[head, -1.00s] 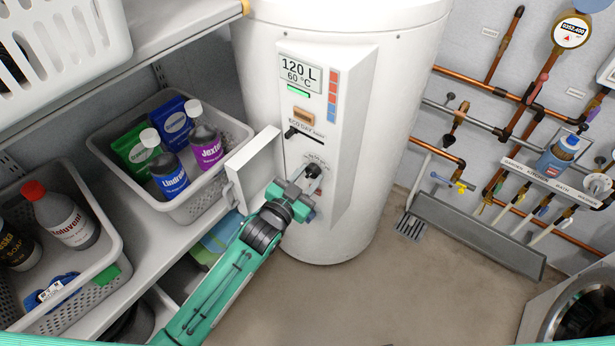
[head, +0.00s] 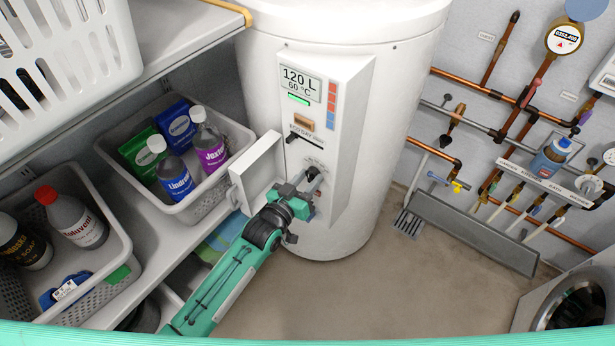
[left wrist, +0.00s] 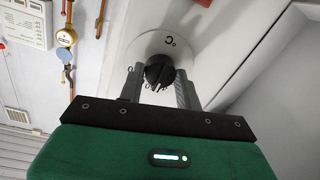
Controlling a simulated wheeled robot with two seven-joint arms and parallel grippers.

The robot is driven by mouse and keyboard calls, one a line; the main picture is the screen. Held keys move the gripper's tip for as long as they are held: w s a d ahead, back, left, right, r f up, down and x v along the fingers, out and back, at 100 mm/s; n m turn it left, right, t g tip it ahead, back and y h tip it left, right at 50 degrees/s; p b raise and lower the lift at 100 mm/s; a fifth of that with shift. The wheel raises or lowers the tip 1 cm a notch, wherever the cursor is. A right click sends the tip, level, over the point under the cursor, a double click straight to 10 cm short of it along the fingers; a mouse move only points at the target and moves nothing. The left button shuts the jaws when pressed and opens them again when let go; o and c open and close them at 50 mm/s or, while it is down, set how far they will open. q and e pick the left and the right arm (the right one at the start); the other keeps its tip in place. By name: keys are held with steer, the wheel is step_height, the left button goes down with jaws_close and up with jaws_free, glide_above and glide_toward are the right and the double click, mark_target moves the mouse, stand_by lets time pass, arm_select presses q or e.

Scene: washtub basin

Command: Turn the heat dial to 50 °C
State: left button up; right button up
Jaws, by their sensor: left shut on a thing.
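The heat dial is a small black knob (head: 313,173) on a pale round plate, low on the white water heater's front panel. It also shows in the left wrist view (left wrist: 159,72), between my two grey fingers. My left gripper (head: 306,182) is at the dial and shut on it. The fingers (left wrist: 160,88) stand one on each side of the knob. The dial's scale is mostly hidden or too small to read. The heater's display (head: 300,82) reads 120 L and 60 °C. My right gripper is not in view.
An open white panel door (head: 257,170) stands just left of the dial, close to my left gripper. Shelves with a basket (head: 190,212) of bottles are to the left. Copper pipes (head: 480,88) run along the right wall. The floor in front is clear.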

arm_select(q)
steer(key=shift+n, duration=0.3)
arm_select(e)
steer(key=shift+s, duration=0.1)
arm_select(q)
steer(key=o, duration=1)
steer(key=shift+s+a, duration=0.1)
steer(key=b+v, duration=0.1)
steer(key=v, duration=1.2)
steer(key=shift+s+a, duration=0.2)
steer(key=shift+s, duration=0.05)
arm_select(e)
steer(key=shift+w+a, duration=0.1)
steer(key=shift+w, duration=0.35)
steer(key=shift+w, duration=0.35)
